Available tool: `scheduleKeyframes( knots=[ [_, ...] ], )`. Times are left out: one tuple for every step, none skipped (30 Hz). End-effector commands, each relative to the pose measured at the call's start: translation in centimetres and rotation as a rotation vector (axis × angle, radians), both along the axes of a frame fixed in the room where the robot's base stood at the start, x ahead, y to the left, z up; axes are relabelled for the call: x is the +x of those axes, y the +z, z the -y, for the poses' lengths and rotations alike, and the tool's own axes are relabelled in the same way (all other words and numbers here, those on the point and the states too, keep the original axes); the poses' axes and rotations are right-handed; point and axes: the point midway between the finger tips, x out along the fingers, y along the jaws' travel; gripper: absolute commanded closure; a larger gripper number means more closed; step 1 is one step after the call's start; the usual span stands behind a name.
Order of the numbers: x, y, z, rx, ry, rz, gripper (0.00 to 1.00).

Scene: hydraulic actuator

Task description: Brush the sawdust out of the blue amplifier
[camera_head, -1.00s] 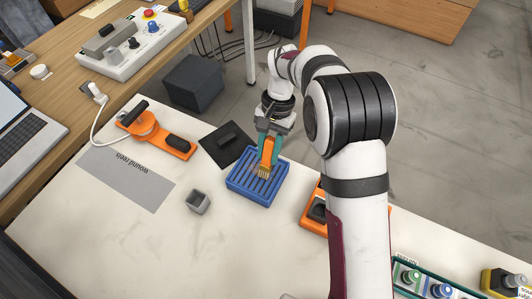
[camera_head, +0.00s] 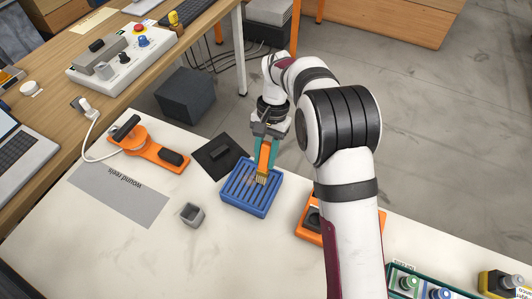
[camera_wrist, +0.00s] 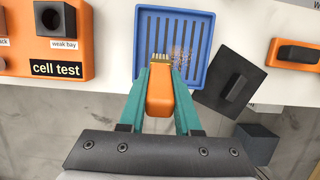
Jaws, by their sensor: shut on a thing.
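The blue amplifier (camera_head: 238,200) is a shallow blue tray with dark slots on the white table; it also shows in the wrist view (camera_wrist: 205,22). My gripper (camera_head: 266,156) is shut on an orange brush (camera_wrist: 159,92) with pale tan bristles, held between its teal fingers. The bristles (camera_wrist: 160,58) are over the slotted floor, inside the amplifier's rim; I cannot tell whether they touch. A patch of brown sawdust (camera_wrist: 181,58) lies on the slots just right of the bristles in the wrist view. In the head view, the brush partly hides the amplifier's right part.
A black plate with a handle (camera_head: 221,155) lies close behind the amplifier. A small grey cup (camera_head: 192,214) stands to its left. An orange cell test block (camera_wrist: 45,45) is on the other side. An orange reel fixture (camera_head: 150,147) and grey mat (camera_head: 118,193) lie further left.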

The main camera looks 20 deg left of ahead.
Motion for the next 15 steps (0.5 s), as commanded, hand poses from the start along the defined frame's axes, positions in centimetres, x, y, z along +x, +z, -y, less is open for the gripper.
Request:
scheduleKeyframes(
  knots=[
    [-0.5,0.1,0.0,0.000,0.001,0.000,1.00],
    [-0.7,0.0,0.0,0.000,0.001,-0.001,1.00],
    [-0.9,0.0,0.0,0.001,0.000,0.000,1.00],
    [-1.1,0.0,0.0,0.001,-0.001,-0.001,1.00],
    [-1.2,0.0,0.0,0.001,-0.001,-0.001,1.00],
    [-1.3,0.0,0.0,0.000,-0.002,-0.001,1.00],
    [-1.2,0.0,0.0,0.000,-0.002,0.000,1.00],
    [-1.1,0.0,0.0,0.000,-0.002,0.000,1.00],
    [-0.8,-0.1,0.0,0.001,-0.002,0.000,1.00],
    [-0.5,-0.1,0.0,0.002,-0.002,0.000,1.00],
    [-0.2,-0.1,0.0,0.001,-0.001,0.000,1.00],
    [0.2,-0.1,0.0,0.001,-0.001,0.001,1.00],
    [0.5,-0.1,0.0,0.001,-0.001,0.001,1.00],
    [0.7,-0.1,0.0,0.000,-0.002,0.000,1.00],
    [0.9,-0.1,0.0,0.001,-0.002,0.000,1.00]
  ],
)
